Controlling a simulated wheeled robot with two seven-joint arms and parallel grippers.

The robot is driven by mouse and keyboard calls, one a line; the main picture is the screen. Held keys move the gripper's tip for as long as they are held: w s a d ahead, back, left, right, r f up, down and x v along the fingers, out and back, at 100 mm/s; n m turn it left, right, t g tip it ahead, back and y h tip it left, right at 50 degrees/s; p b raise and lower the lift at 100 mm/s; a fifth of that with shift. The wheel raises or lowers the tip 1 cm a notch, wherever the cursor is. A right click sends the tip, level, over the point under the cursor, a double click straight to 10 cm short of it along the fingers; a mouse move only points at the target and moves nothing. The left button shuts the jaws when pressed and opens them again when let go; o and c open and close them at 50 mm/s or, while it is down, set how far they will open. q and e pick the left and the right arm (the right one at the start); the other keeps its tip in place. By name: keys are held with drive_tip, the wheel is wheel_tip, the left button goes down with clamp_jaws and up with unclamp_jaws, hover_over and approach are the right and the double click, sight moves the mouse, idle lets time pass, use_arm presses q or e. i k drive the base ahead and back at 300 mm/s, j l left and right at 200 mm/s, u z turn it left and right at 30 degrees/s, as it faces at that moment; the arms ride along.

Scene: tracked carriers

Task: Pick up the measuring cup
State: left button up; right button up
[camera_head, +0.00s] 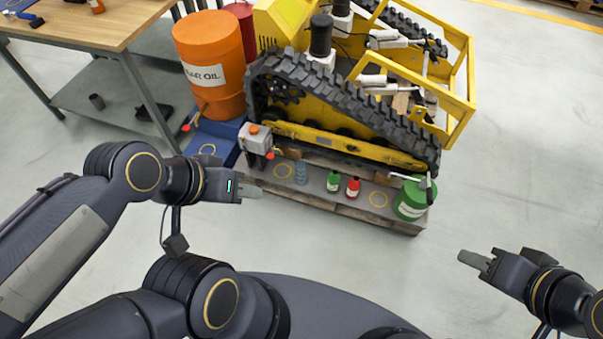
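A small translucent blue-grey vessel (301,173), which looks like the measuring cup, stands upright on the wooden pallet (385,220) in front of the tracked machine. A green bottle (333,181) and a red bottle (353,187) stand to its right. My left gripper (256,192) is to the left of the cup, apart from it, pointing right. I see its fingers edge-on, so their gap does not show. My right gripper (472,260) is over the floor at the lower right, far from the cup. Its finger gap is unclear.
A green can (410,200) stands at the pallet's right end. A grey device (256,140) and an orange gear-oil drum (212,70) are at the left. The yellow tracked machine (330,138) rises behind the cup. A workbench (95,30) is upper left. Floor at right is clear.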

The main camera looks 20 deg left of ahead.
sight(300, 165)
drive_tip(key=i+l, duration=0.1)
drive_tip(key=i, duration=0.2)
drive_tip(key=i+l+u, duration=0.35)
drive_tip(key=i, duration=0.2)
drive_tip(key=i+l+u, duration=0.35)
drive_tip(key=i, duration=0.15)
drive_tip(key=u, duration=1.65)
